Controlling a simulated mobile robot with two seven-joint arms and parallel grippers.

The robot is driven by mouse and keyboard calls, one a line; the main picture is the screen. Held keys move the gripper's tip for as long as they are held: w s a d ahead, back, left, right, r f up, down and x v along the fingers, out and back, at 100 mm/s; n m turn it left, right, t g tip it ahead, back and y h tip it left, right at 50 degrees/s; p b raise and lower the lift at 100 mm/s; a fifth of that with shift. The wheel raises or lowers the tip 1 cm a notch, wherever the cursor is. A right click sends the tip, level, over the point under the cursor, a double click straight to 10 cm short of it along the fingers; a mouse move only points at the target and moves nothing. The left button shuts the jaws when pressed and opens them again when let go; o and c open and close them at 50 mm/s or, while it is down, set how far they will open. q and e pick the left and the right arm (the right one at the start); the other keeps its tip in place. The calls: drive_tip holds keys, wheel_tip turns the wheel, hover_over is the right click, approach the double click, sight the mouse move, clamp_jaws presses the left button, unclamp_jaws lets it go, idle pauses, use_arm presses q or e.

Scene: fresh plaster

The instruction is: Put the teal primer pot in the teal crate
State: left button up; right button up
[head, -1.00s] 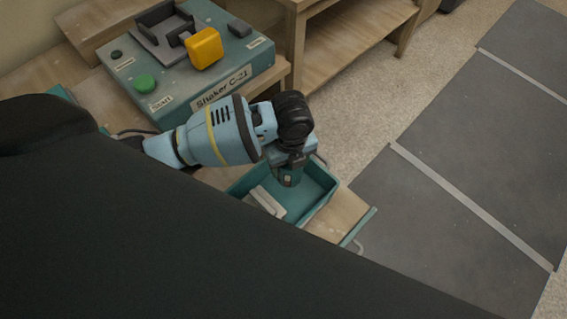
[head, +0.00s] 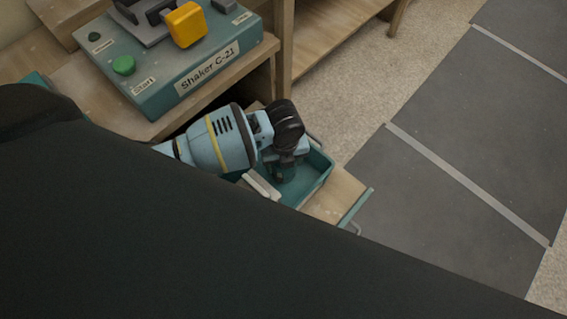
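The teal crate (head: 318,181) is an open box on a pulled-out wooden drawer or shelf, right of centre in the head view. My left gripper (head: 284,172) points down into the crate, its wrist and arm covering the crate's far left part. A small dark teal round shape sits directly under the gripper, inside the crate walls. It may be the teal primer pot, but it is mostly hidden. The fingertips are hidden, so I cannot tell whether they are shut on it. My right gripper is out of view.
A teal shaker box (head: 170,60) with a green button (head: 124,65) and yellow knob (head: 186,24) stands on the wooden bench at upper left. A pale bar (head: 262,187) crosses the crate's near left side. Grey floor mats (head: 450,190) lie clear at right.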

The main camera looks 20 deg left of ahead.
use_arm(q)
drive_tip(key=shift+f+b, duration=0.35)
drive_tip(key=shift+f, duration=1.55)
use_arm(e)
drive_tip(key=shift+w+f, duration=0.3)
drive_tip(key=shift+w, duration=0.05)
use_arm(q)
drive_tip(key=shift+f, duration=0.15)
drive_tip(key=o, duration=1.3)
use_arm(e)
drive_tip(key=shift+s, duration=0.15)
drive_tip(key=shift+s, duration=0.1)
